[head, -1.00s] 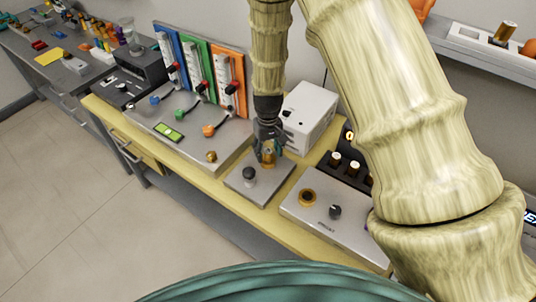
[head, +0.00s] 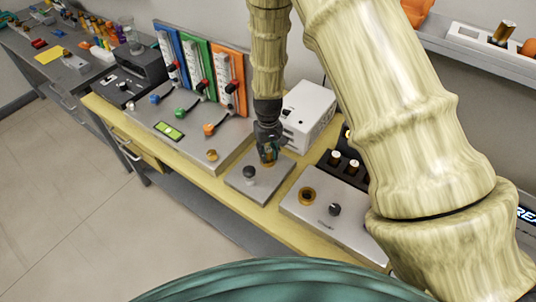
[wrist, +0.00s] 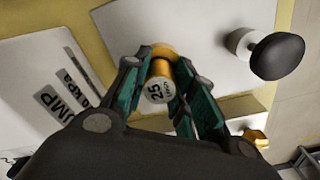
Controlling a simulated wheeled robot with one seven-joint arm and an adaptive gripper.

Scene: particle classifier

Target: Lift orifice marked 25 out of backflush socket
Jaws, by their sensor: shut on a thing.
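The orifice marked 25 (wrist: 157,90) is a small brass cylinder with a pale top reading 25, facing the wrist camera. My gripper (wrist: 163,74) is shut on it, one green-lined finger on each side. A brass ring, the backflush socket (wrist: 160,50), shows at the orifice's far end on a light plate (wrist: 222,22). I cannot tell whether the orifice still sits in it. In the head view my gripper (head: 268,158) points down over the same plate (head: 240,183), and its fingers hide most of the orifice.
A black-topped knob (wrist: 277,56) stands on the plate beside the socket; it also shows in the head view (head: 250,174). A white box (head: 308,108) is behind my gripper. A panel with a brass ring and dial (head: 335,209) lies to the right, and a valve panel (head: 195,130) to the left.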

